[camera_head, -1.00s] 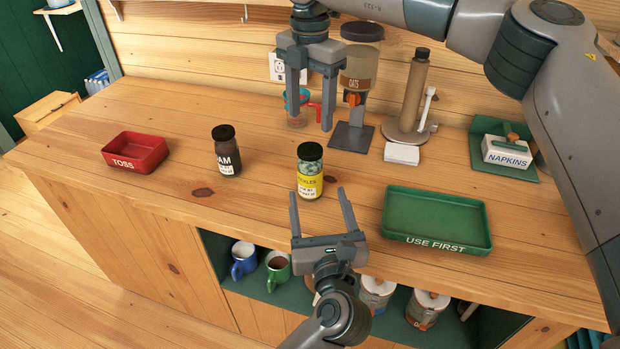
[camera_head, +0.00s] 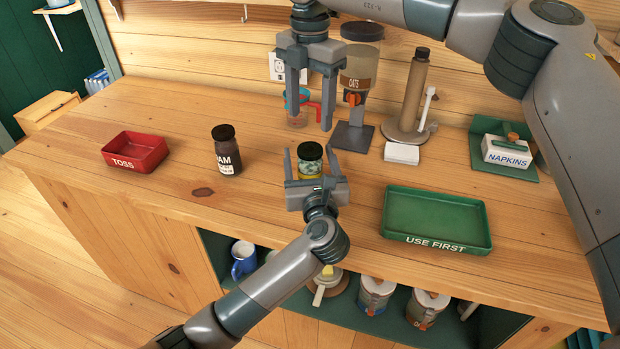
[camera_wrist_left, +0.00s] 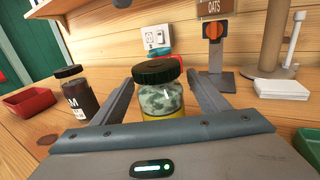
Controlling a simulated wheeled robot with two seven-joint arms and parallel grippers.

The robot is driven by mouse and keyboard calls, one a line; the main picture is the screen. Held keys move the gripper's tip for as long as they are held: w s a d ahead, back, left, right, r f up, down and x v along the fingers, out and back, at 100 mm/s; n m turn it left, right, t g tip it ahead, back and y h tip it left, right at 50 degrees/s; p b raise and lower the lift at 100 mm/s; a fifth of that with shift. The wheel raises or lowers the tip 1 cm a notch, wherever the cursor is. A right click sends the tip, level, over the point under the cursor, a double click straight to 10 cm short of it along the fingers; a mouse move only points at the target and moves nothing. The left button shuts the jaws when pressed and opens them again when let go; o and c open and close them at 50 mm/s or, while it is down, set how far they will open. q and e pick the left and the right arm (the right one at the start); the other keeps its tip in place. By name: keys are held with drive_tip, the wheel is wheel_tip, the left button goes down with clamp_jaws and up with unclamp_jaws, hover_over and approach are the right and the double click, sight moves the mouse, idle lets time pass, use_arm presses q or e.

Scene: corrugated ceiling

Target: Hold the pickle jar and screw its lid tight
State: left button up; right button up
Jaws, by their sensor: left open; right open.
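The pickle jar (camera_head: 310,158) stands upright on the wooden counter, with its dark lid on top and a yellow label. It also shows in the left wrist view (camera_wrist_left: 160,98), between the fingers. Whether the lid is tight cannot be told. My left gripper (camera_head: 311,158) is open, with one finger on each side of the jar; contact is not clear. Its palm hides the jar's lower part. My right gripper (camera_head: 309,98) is open and empty, pointing down above the counter behind the jar.
A dark-lidded jam jar (camera_head: 227,152) stands left of the pickle jar, and a red TOSS tray (camera_head: 135,165) lies farther left. A green USE FIRST tray (camera_head: 436,242) lies to the right. An oats dispenser (camera_head: 358,75) and a paper-towel stand (camera_head: 415,95) are behind.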

use_arm(q)
drive_tip(key=shift+w+a, duration=0.15)
drive_tip(key=shift+w, duration=1)
clamp_jaws()
use_arm(e)
drive_tip(key=shift+n, duration=0.4)
drive_tip(key=n, duration=3)
drive_tip(key=shift+n, duration=0.4)
